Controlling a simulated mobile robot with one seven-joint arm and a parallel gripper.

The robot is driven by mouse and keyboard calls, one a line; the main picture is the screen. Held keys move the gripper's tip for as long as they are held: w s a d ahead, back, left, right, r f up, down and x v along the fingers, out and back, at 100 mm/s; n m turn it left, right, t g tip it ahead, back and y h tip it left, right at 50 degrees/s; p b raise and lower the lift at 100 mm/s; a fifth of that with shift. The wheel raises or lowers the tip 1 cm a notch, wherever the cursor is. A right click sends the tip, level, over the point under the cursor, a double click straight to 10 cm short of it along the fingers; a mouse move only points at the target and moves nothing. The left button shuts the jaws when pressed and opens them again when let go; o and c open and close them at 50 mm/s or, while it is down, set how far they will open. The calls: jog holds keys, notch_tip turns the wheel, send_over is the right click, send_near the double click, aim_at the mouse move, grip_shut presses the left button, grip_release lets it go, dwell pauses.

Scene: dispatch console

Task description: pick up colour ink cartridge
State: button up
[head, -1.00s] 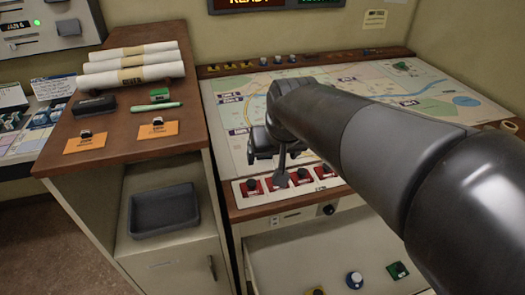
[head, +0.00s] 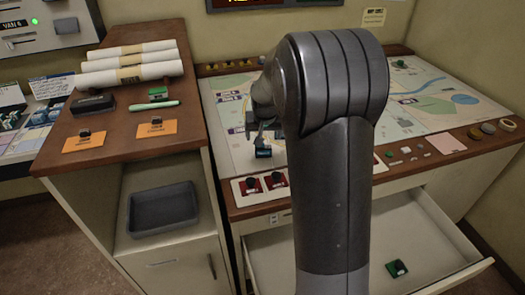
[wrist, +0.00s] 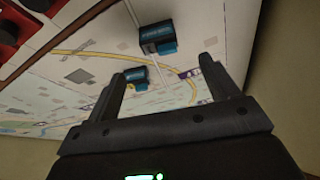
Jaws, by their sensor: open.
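My gripper (head: 262,132) is open and empty above the map board, partly hidden by my own arm. A small black and blue block (head: 263,151) shows just below it on the map. In the wrist view two black blocks with blue labels and tabs lie on the map: a nearer-looking one (wrist: 157,38) and a smaller one (wrist: 135,75). They lie past the fingertips of my gripper (wrist: 166,68), which stand apart with nothing between them. I cannot tell from the pictures whether either block is the colour ink cartridge.
The map board (head: 228,137) has red switches (head: 252,186) along its front. An open drawer (head: 440,235) below holds a green and black item (head: 397,267). At left, the wooden cabinet top (head: 190,75) bears paper rolls and orange cards; a grey tray (head: 163,208) sits in its recess.

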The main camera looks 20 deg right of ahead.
aim_at(263, 146)
jog(key=x, duration=1)
jog(key=shift+f, duration=0.25)
jog(key=shift+c, duration=0.2)
jog(key=c, duration=1)
jog(key=shift+r, duration=0.1)
jog(key=shift+c, duration=0.2)
